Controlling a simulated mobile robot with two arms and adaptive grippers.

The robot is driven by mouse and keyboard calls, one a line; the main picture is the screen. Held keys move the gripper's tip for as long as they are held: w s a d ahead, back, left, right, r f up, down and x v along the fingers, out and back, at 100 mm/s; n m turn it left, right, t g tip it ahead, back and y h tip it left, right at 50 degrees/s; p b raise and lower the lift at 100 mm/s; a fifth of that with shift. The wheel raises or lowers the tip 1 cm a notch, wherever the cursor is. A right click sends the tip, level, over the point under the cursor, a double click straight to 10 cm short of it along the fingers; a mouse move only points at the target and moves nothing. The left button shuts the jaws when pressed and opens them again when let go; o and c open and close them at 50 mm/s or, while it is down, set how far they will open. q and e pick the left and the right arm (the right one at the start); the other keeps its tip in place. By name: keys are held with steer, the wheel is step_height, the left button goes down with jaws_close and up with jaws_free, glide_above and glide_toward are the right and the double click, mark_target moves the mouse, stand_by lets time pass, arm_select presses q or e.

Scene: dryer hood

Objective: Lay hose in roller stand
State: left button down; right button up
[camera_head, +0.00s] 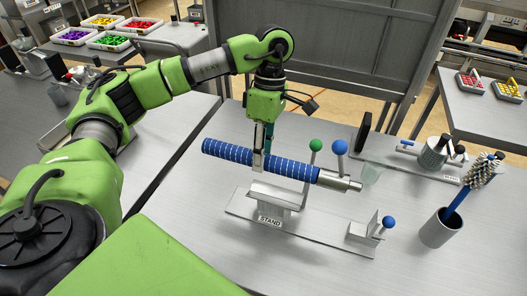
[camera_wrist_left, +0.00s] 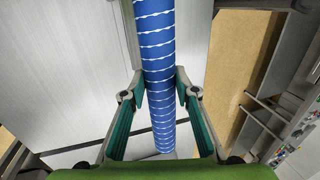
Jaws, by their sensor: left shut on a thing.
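The hose (camera_head: 230,154) is blue with white stripes and has a metal end fitting (camera_head: 340,182) on its right. My left gripper (camera_head: 263,158) is shut on the hose near its middle, from above. In the left wrist view the hose (camera_wrist_left: 158,65) runs between the two finger pads. The roller stand (camera_head: 268,205), labelled STAND, is below the hose, on a long base plate. The hose appears to be above the stand's cradle; whether they touch is not clear. Green and blue ball-topped levers (camera_head: 316,146) rise behind the hose. My right gripper is not in view.
A small bracket with a blue knob (camera_head: 388,222) sits at the plate's right end. A grey cup with a brush (camera_head: 440,228) stands at the right. Another labelled fixture (camera_head: 433,153) is behind.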

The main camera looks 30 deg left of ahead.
arm_select(q)
steer(key=shift+d, duration=0.1)
steer(key=shift+w+f+b, duration=0.2)
steer(key=shift+f+b, duration=0.35)
steer(key=shift+b, duration=0.1)
steer(key=shift+f+b, duration=0.3)
steer(key=shift+f, duration=0.05)
steer(key=b, duration=0.4)
glide_toward(262, 196)
steer(key=shift+s+d+f, duration=0.15)
steer(key=shift+s+f, duration=0.05)
steer(key=shift+s, duration=0.3)
step_height(262, 196, down, 3)
steer(key=shift+r+b, duration=0.1)
steer(key=shift+b, duration=0.85)
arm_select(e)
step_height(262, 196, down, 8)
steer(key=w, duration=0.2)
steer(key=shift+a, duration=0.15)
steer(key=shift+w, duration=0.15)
arm_select(q)
steer(key=shift+f+b, duration=0.35)
steer(key=shift+f, duration=0.1)
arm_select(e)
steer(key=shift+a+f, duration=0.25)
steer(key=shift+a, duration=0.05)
